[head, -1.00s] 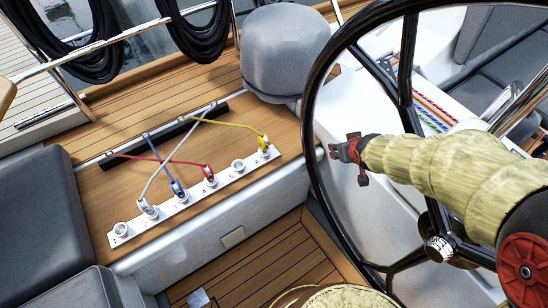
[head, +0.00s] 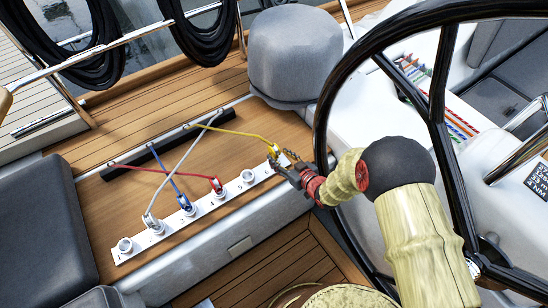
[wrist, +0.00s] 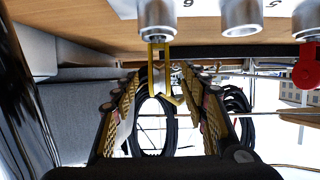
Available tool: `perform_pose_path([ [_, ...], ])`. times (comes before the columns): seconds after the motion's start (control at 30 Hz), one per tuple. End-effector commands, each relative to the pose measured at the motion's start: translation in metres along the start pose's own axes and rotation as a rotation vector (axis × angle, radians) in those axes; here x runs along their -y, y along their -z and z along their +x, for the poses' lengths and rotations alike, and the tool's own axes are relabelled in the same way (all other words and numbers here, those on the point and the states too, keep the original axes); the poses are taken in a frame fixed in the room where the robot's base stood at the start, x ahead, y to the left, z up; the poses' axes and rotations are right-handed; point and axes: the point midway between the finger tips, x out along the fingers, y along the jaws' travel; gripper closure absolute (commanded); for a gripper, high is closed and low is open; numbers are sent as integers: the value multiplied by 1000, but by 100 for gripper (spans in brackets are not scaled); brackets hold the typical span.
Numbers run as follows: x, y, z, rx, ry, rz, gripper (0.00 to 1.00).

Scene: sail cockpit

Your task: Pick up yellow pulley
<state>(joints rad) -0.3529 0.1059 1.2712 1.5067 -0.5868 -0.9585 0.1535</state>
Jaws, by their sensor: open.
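The yellow pulley (head: 273,151) sits on the last post at the right end of the white strip (head: 135,251), with a yellow line running left from it. In the wrist view the yellow pulley (wrist: 161,75) hangs from its metal post, between my open fingers. My gripper (head: 290,163) is at the right end of the strip, its fingertips close around the pulley in the head view. In the wrist view my gripper (wrist: 160,85) has both fingers spread, one on each side of the pulley. I cannot tell whether either finger touches it.
A red pulley (head: 217,186), a blue pulley (head: 185,204) and a grey-white pulley (head: 152,222) sit along the strip, with empty posts (head: 247,176) between and at the end. The black steering wheel (head: 322,120) stands close right of my gripper. A grey rounded cover (head: 295,58) stands behind.

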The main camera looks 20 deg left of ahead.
Motion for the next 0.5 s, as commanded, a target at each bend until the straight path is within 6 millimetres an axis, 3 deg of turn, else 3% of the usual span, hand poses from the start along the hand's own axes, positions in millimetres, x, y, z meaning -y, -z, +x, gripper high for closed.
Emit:
perform_pose_path([
  [0.3,0,2,42,0,1,0,56],
  [0.5,-1,5,48,1,-1,1,56],
])
